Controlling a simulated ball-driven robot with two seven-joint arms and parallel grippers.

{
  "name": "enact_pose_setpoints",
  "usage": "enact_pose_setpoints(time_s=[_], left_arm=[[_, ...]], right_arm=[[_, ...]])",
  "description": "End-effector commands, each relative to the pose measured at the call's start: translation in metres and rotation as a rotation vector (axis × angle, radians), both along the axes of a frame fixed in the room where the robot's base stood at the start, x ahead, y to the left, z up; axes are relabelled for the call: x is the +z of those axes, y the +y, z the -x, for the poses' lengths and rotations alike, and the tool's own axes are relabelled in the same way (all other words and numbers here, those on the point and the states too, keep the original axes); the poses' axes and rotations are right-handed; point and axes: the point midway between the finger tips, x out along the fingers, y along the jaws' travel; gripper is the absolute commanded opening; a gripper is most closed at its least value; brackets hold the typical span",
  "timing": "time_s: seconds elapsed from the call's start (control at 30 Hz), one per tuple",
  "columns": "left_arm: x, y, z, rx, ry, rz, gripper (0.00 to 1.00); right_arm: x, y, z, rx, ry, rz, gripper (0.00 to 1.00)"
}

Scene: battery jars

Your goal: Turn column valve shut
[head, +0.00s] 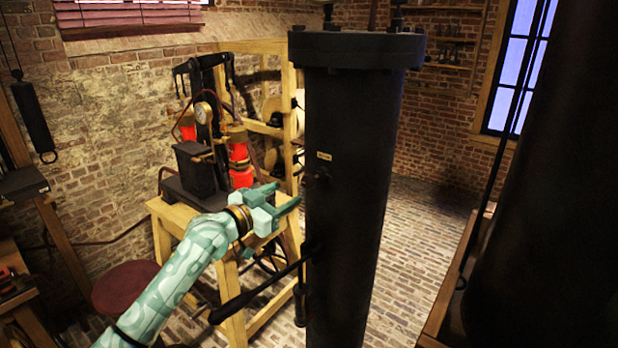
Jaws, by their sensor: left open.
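A tall black column (352,140) with a bolted flange at its top stands in the middle of the head view. A small dark valve fitting (320,176) sits on its left face, just below a small pale label plate (324,156). My left gripper (285,198) is open and empty. In the picture its fingers point towards the column, a little left of and below the fitting. I cannot tell whether they touch the column. My right gripper is not in view.
A long black lever (262,292) slants down left from the column, below my left gripper. A wooden table (232,300) with a black apparatus and red parts stands behind my gripper. A round dark red stool (125,287) is at the lower left. Brick floor (425,215) is open right of the column.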

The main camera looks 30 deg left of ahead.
Motion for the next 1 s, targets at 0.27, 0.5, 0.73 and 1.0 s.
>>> enact_pose_setpoints(time_s=[0.27,0.5,0.73,1.0], left_arm=[[0.002,-0.010,-0.065,0.000,-0.001,0.003,0.55],[0.000,-0.015,-0.091,-0.001,0.001,0.000,0.55],[0.000,-0.015,-0.094,-0.001,0.002,-0.001,0.55],[0.000,-0.015,-0.094,-0.001,0.002,-0.001,0.11]], right_arm=[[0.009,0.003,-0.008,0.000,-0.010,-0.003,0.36],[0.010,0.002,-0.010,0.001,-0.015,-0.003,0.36],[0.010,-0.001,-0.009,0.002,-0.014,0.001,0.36],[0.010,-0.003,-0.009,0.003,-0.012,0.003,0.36]])
